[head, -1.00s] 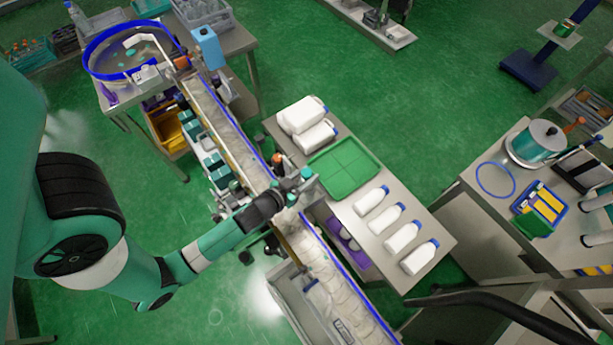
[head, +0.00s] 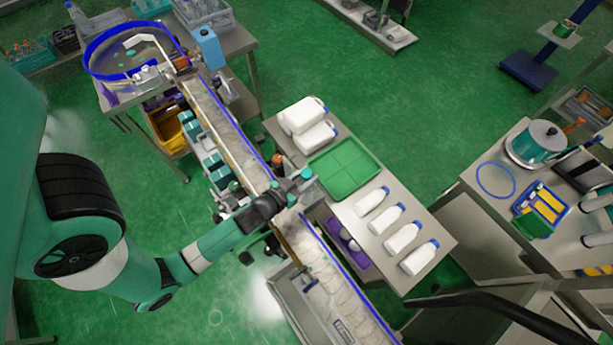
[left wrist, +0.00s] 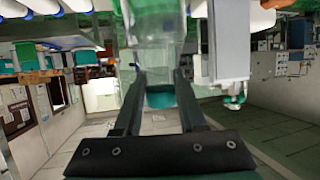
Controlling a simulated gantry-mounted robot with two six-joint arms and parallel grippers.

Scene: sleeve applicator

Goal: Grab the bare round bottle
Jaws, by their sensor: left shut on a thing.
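No label shows on the visible part of the bottle. In the head view the bottle is small and hard to make out against the gripper. My right gripper is not in view.
The conveyor (head: 228,131) runs diagonally from the blue-rimmed round feeder (head: 88,62). The green tray (head: 345,168) lies right of the gripper, among white bottles (head: 404,238) on the metal table. A purple bin (head: 354,258) sits below the gripper.

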